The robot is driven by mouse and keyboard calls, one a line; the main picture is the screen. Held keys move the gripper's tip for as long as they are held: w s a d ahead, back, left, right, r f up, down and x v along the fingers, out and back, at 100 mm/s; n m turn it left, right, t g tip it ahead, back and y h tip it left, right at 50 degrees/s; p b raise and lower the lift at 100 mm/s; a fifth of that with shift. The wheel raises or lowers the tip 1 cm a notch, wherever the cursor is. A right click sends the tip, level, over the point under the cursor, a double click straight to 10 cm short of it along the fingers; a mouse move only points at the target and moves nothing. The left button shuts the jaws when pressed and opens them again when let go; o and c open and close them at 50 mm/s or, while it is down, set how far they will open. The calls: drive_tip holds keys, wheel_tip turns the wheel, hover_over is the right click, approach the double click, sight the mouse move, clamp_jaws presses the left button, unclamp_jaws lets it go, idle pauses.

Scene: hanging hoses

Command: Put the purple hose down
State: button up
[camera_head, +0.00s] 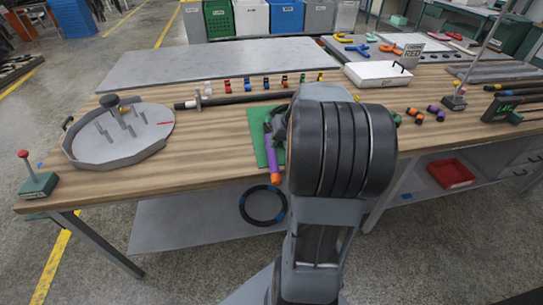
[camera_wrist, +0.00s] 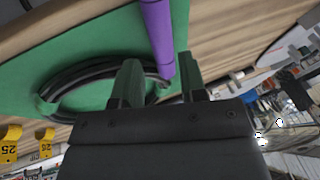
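The purple hose (camera_head: 270,151) shows in the head view beside my arm, over the green mat (camera_head: 258,137), with its orange end toward the table's front edge. In the wrist view the purple hose (camera_wrist: 158,32) comes down from the top, and its lower part reaches between my fingertips. My gripper (camera_wrist: 158,70) is open, with a gap visible between the hose and the left finger. The mat (camera_wrist: 95,48) fills the upper left there. My arm hides most of the gripper in the head view, and I cannot tell whether the hose touches the mat.
A black ring (camera_wrist: 62,80) lies around the mat's middle in the wrist view. A round grey tray with pegs (camera_head: 118,154) stands left. A black hose (camera_head: 235,100) and several coloured fittings lie behind. A white tray (camera_head: 378,75) stands at back right. The left-middle tabletop is clear.

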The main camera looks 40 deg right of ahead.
sight(273, 151)
drive_tip(key=shift+b+x, duration=0.3)
drive_tip(key=shift+x, duration=2.95)
drive_tip(key=c, duration=0.7)
drive_tip(key=shift+r, duration=0.15)
